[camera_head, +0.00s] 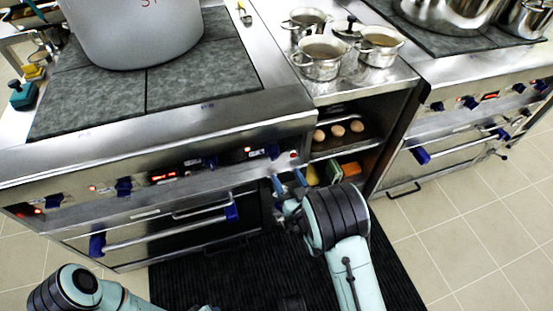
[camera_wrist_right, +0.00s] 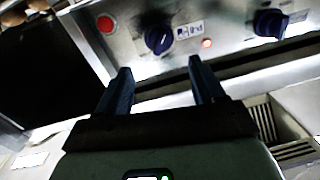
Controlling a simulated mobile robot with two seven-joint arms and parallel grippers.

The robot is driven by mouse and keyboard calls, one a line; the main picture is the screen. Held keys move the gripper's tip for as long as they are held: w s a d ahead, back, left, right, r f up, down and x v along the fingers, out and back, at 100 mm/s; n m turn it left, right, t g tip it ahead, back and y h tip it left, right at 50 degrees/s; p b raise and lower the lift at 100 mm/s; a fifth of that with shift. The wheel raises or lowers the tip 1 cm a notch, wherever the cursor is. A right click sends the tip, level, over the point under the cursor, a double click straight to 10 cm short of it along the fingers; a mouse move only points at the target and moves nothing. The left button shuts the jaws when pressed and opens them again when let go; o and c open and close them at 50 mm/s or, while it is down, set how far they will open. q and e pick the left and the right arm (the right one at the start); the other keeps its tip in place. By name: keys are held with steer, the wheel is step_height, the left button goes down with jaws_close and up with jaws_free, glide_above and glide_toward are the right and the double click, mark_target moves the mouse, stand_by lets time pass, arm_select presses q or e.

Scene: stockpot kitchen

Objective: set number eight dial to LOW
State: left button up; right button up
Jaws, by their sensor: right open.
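The control panel of the left stove has several blue dials. The end dial (camera_head: 273,151) beside a red button is nearest my right gripper (camera_head: 288,181). In the right wrist view this dial (camera_wrist_right: 158,40) lies just beyond the gap between my open, empty fingers (camera_wrist_right: 158,72); they look apart from it. Another blue dial (camera_wrist_right: 270,22) is to its right there, and it also shows in the head view (camera_head: 210,162). A small label (camera_wrist_right: 190,31) beside the end dial is too small to read, so I cannot tell which dial is number eight. My left gripper is not visible.
The red button (camera_wrist_right: 105,24) sits close beside the end dial. The oven handle (camera_head: 165,232) juts out below the panel. A large stockpot (camera_head: 135,35) stands on the stove. Open shelves (camera_head: 345,145) with eggs are right of the panel. A second stove (camera_head: 470,105) stands farther right.

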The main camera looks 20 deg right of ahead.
mark_target(276, 158)
steer(key=w, duration=0.3)
steer(key=w+b, duration=0.1)
steer(key=w, duration=0.2)
steer(key=w+a, duration=0.1)
steer(key=w, duration=0.2)
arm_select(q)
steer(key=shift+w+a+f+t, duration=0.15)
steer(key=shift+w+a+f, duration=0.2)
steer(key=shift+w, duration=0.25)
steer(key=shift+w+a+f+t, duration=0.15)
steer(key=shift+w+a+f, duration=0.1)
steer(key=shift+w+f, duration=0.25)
arm_select(e)
steer(key=c, duration=1.1)
